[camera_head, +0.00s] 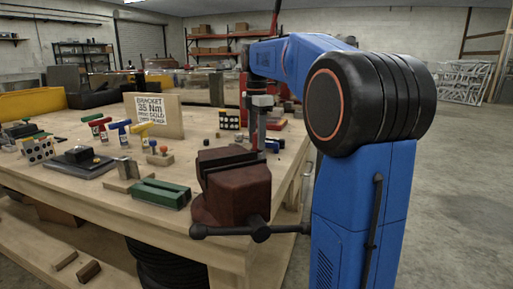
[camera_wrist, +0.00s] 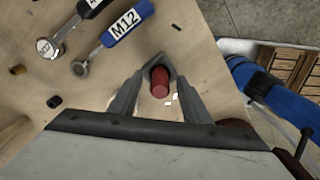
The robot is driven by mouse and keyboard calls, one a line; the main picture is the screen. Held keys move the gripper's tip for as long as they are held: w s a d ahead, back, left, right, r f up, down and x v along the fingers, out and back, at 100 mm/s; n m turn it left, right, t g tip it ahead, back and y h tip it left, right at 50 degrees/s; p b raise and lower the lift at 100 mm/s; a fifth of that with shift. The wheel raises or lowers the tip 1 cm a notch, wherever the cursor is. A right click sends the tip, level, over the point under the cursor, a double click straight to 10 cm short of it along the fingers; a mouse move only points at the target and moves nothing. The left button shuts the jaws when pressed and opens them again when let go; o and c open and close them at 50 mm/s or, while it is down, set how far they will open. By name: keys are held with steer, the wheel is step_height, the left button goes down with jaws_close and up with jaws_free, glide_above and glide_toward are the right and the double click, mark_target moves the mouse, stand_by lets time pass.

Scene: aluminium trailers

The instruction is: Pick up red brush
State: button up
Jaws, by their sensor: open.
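A red cylinder (camera_wrist: 160,84), which looks like the red brush seen nearly end-on, is on the wooden bench top in the wrist view. Its far end is dark. My gripper (camera_wrist: 160,66) is open, with one finger on each side of the red cylinder. I cannot tell whether the fingers touch it or how high they are. In the head view my gripper points down over the right part of the bench (camera_head: 120,205). The brush is not clearly made out there.
A blue M12 wrench (camera_wrist: 127,20) lies left of my gripper. A dark red vise (camera_head: 230,185) stands at the bench's near corner. A green block (camera_head: 160,193), coloured T-handles (camera_head: 120,128) and a sign board (camera_head: 153,115) stand further left.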

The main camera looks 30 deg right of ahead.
jaws_close()
step_height(320, 180, up, 10)
stand_by(0.6)
